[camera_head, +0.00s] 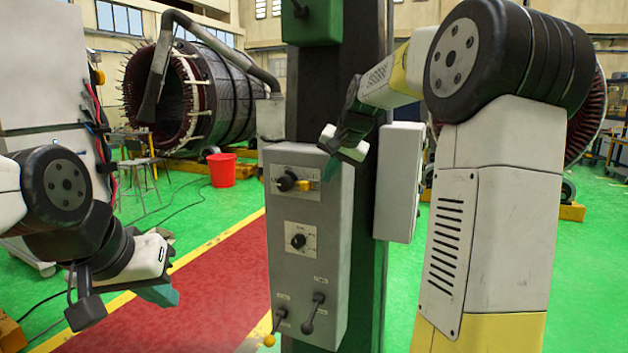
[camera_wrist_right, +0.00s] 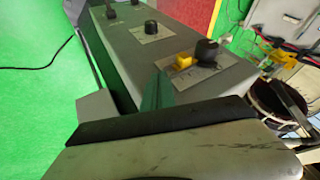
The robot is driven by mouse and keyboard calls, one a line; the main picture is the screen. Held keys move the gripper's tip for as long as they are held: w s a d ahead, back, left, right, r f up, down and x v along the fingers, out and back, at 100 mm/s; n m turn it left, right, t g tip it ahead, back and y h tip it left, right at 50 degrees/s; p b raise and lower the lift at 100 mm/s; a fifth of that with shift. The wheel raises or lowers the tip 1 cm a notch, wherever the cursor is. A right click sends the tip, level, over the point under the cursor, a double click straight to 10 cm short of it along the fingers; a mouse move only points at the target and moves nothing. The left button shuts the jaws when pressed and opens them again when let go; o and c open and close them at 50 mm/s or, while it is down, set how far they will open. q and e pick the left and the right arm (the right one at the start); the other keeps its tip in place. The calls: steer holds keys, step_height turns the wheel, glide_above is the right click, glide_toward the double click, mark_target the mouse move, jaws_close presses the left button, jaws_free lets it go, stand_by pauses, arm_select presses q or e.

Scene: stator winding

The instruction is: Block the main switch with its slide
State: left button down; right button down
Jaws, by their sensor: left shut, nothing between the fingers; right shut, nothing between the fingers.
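The main switch is a black rotary knob (camera_head: 287,182) on the top plate of the grey control box (camera_head: 310,250). Its yellow slide (camera_head: 304,186) sits just right of the knob. In the right wrist view the knob (camera_wrist_right: 206,50) and slide (camera_wrist_right: 184,61) sit side by side on the plate; I cannot tell whether they touch. My right gripper (camera_head: 328,168) is shut and empty, its teal tips up and right of the slide. The tips (camera_wrist_right: 158,92) also show in the right wrist view, apart from the slide. My left gripper (camera_head: 160,294) is shut and empty, low at the left, away from the box.
Below the switch are a second black knob (camera_head: 298,241) and two levers (camera_head: 313,313), (camera_head: 279,318). A green column (camera_head: 368,270) stands behind the box, with a grey side box (camera_head: 400,185) to the right. A red bucket (camera_head: 222,170) stands on the floor. Red floor lies left of the box.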

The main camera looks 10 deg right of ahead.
steer(key=v, duration=0.7)
steer(key=shift+s+d+r, duration=0.2)
steer(key=shift+s, duration=0.05)
steer(key=s+a+f+n, duration=0.2)
steer(key=s+f, duration=0.2)
steer(key=s, duration=0.5)
steer(key=s+a+f+n, duration=0.1)
steer(key=s+f, duration=0.4)
steer(key=s, duration=0.5)
steer(key=s+a+f+n, duration=0.2)
steer(key=s+f, duration=0.3)
steer(key=s, duration=0.4)
steer(key=shift+s+a+n+g, duration=0.15)
steer(key=shift+a+n+g, duration=0.15)
steer(key=shift+n+g, duration=0.15)
steer(key=shift+f, duration=0.1)
